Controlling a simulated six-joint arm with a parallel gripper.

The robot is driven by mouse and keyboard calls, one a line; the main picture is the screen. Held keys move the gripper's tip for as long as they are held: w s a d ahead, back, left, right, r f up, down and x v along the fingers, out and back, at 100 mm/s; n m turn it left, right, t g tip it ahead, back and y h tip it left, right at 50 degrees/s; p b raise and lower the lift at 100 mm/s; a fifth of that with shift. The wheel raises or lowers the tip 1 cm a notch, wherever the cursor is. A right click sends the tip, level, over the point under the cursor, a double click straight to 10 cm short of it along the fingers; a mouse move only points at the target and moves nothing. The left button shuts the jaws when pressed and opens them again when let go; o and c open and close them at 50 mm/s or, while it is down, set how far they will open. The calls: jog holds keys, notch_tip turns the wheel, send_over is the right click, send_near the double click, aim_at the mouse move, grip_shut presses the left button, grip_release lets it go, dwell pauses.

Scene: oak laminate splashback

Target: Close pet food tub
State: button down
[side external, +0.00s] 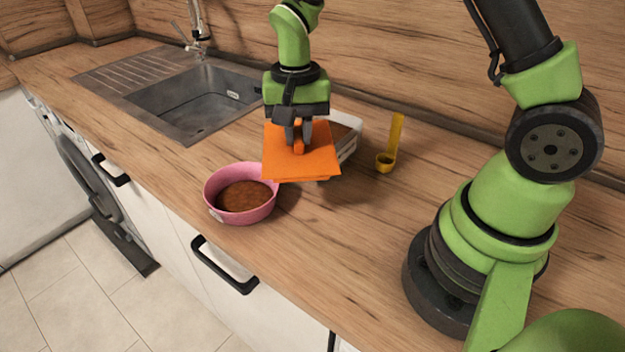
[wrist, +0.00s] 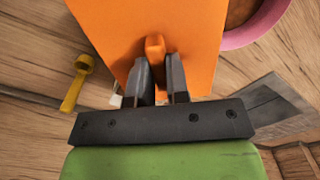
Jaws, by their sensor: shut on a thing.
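My gripper (side external: 299,134) is shut on the knob of an orange square lid (side external: 283,164). In the wrist view, the dark fingers (wrist: 161,72) pinch the orange knob, and the lid (wrist: 110,30) fills the upper middle. The lid is held in front of and partly over the white pet food tub (side external: 348,150), between it and the bowl. The tub is open at its visible part, with brown food inside. The lid and gripper hide much of the tub. In the wrist view only a small pale bit of the tub shows beside the fingers.
A pink bowl (side external: 212,197) with brown food stands left of the lid, near the counter's front edge. A steel sink (side external: 190,100) lies behind left.

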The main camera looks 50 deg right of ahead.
jog(key=w+d+r+m, duration=0.1)
jog(key=w+d+m, duration=0.1)
jog(key=d+m, duration=0.35)
jog(key=w+d+r+m, duration=0.1)
jog(key=w+d+m, duration=0.15)
jog(key=d, duration=0.55)
jog(key=shift+s+d+f, duration=0.1)
jog(key=shift+s+f, duration=0.05)
jog(key=shift+f, duration=0.95)
jog(key=shift+s+f, duration=0.15)
jog(key=shift+f, duration=0.95)
jog(key=shift+f, duration=0.75)
jog(key=c, duration=0.5)
grip_release()
jog(key=shift+c, duration=0.2)
notch_tip(320, 180, up, 7)
dwell(0.4)
